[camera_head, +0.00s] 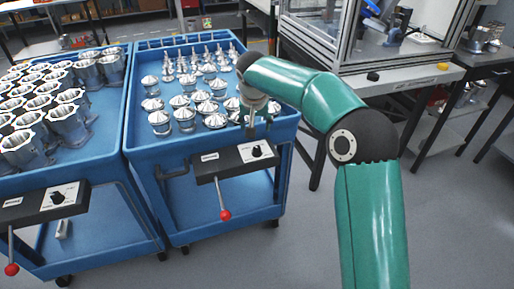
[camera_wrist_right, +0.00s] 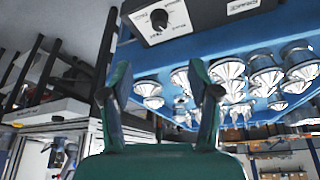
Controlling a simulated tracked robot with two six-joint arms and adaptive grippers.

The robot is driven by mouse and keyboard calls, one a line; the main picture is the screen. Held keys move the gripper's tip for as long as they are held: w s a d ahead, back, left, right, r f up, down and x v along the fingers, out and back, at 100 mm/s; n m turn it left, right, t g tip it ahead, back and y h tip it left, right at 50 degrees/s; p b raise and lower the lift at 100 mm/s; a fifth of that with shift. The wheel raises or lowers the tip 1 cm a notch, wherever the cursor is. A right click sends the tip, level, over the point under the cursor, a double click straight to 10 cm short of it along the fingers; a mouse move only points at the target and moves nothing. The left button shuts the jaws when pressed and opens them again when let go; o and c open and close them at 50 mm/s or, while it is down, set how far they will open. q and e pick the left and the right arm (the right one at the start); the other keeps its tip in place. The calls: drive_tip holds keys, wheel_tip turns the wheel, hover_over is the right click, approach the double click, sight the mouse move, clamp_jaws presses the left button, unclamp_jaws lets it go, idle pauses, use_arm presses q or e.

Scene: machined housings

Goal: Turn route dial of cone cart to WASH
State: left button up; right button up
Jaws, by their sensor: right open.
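The cone cart (camera_head: 136,143) is a blue cart with several shiny metal cones (camera_head: 181,101) on its top. On its front is a dark control box (camera_head: 230,164) with a light label and a black route dial (camera_head: 256,151). The dial also shows in the right wrist view (camera_wrist_right: 159,19), upside down, with small lettering around it that I cannot read. My right gripper (camera_head: 252,131) is just above and behind the box, apart from the dial. In the right wrist view its two fingers (camera_wrist_right: 160,92) are spread with nothing between them. My left gripper is not in view.
A lever with a red knob (camera_head: 225,215) hangs below the box. A second blue cart (camera_head: 103,176) with metal housings stands close on the left, with its own dial (camera_head: 58,197). A machine enclosure on a bench (camera_head: 400,78) stands behind right. The floor at right is clear.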

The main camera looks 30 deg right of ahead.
sight(258, 148)
drive_tip(key=p+x, duration=0.1)
drive_tip(key=x, duration=1.5)
drive_tip(key=shift+d+f, duration=0.2)
drive_tip(key=shift+f, duration=0.2)
drive_tip(key=c, duration=1.1)
drive_tip(key=shift+c, duration=0.2)
drive_tip(key=n+y, duration=0.1)
drive_tip(key=n, duration=0.1)
drive_tip(key=shift+n+p, duration=0.3)
drive_tip(key=shift+n, duration=0.1)
drive_tip(key=n+y, duration=0.1)
drive_tip(key=n, duration=0.1)
drive_tip(key=n+p, duration=0.1)
drive_tip(key=n, duration=0.1)
drive_tip(key=shift+d+n+t+y, duration=0.15)
drive_tip(key=shift+n+t+y, duration=0.15)
drive_tip(key=shift+y, duration=0.1)
drive_tip(key=n+y, duration=0.2)
drive_tip(key=n, duration=0.3)
drive_tip(key=shift+d+n+p, duration=0.1)
drive_tip(key=shift+n+p, duration=0.3)
